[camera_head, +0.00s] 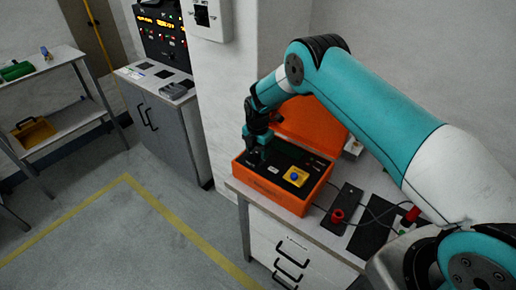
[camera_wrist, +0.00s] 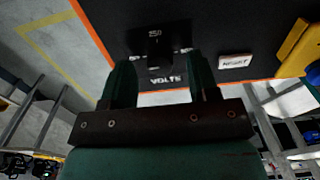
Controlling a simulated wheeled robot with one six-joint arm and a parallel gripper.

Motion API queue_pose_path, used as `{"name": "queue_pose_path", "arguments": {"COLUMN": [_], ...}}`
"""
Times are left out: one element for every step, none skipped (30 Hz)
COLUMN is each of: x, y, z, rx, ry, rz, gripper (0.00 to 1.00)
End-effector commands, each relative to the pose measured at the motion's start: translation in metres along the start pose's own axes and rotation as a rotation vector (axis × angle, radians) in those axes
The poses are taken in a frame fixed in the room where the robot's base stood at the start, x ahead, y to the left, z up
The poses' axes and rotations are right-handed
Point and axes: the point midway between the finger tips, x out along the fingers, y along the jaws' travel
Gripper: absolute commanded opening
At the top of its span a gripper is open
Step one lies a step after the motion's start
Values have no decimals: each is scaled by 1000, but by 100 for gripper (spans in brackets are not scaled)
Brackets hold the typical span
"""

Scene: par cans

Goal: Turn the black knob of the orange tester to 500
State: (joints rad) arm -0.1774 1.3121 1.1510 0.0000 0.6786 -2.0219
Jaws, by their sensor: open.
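The orange tester (camera_head: 268,193) is an open case with a black panel, standing on the bench in the head view. My gripper (camera_head: 257,153) points down over the left part of its panel. In the wrist view my gripper's two dark green fingers (camera_wrist: 162,66) are open, one on either side below the black knob (camera_wrist: 155,47). The knob lies between and just ahead of the fingertips, with no contact visible. In the head view my gripper hides the knob.
A yellow block with a blue button (camera_head: 295,177) sits on the panel's right part, and a white RESET label (camera_wrist: 235,61) is right of the knob. The raised orange lid (camera_head: 313,125) stands behind. A black box with a red knob (camera_head: 337,215) and cables lie to the right.

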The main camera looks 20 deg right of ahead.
Motion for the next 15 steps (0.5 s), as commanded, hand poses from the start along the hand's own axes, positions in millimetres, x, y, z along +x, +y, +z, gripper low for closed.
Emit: {"name": "queue_pose_path", "arguments": {"x": [4,6,7,8,9,10,10,10,10,10,10,10,10,10,10], "y": [0,0,0,0,0,0,0,0,0,0,0,0,0,0,0], "z": [0,0,0,0,0,0,0,0,0,0,0,0,0,0,0], "rx": [0,0,0,0,0,0,0,0,0,0,0,0,0,0,0], "ry": [1,0,0,0,0,0,0,0,0,0,0,0,0,0,0], "rz": [-1,0,0,0,0,0,0,0,0,0,0,0,0,0,0], "gripper": [55,55,55,55,55,55,55,55,55,55,55,55,50,43,34]}}
